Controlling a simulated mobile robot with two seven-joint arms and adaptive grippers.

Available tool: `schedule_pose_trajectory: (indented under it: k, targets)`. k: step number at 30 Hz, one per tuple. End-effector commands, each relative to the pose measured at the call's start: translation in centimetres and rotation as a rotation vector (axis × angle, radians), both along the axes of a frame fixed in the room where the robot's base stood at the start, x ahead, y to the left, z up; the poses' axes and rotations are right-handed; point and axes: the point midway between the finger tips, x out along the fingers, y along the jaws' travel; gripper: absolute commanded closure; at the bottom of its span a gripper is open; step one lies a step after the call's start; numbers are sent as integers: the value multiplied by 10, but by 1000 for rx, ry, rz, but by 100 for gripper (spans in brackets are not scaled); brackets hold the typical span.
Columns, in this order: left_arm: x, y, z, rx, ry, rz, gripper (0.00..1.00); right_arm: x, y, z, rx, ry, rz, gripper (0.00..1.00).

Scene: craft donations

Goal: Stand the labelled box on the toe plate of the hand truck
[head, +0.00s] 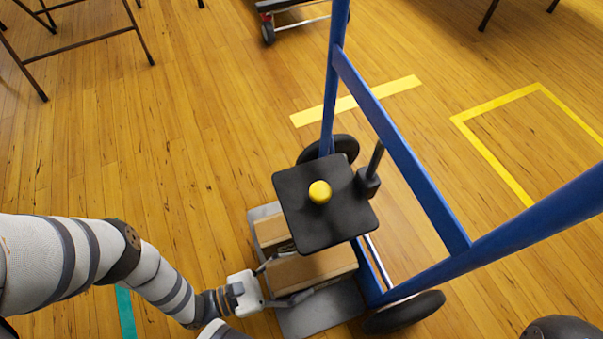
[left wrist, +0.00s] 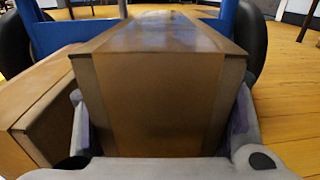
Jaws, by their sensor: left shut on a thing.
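The hand truck (head: 395,150) has a blue frame, black wheels and a grey toe plate (head: 322,317). A brown cardboard box (head: 315,268) is over the toe plate in the head view, its far part hidden from above. My left gripper (head: 290,279) is shut on this box, one finger on each side. The box also fills the middle of the left wrist view (left wrist: 155,105). A second cardboard box (head: 270,229) is beside it, and shows at the left of the wrist view (left wrist: 40,105). I see no readable label. I cannot tell whether the held box touches the plate.
The wooden floor has yellow tape (head: 355,101) and a teal strip (head: 125,313). Another wheeled cart (head: 285,12) stands at the top. Dark table or chair legs (head: 75,45) are at the upper left. The floor left of the hand truck is clear.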

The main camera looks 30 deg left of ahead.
Motion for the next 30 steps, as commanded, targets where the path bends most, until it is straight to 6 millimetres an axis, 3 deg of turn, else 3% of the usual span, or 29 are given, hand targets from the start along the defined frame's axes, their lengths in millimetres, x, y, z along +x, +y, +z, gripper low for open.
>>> schedule_pose_trajectory:
  k: [3,6,16,17,20,30]
  targets:
    - [1,-1,-28,0,-3,0,79,2,2,-18,4,8,2,60]
    - [1,0,-41,-1,-4,0,79,4,4,-26,7,4,3,60]
    - [0,0,-44,-1,-3,0,79,3,4,-25,9,4,3,60]
    - [0,0,-45,-1,-1,0,36,3,4,-25,9,4,3,60]
    - [0,0,-45,-1,-1,0,13,4,4,-25,9,4,3,60]
    - [1,0,-45,-1,-1,0,13,4,4,-26,9,3,3,60]
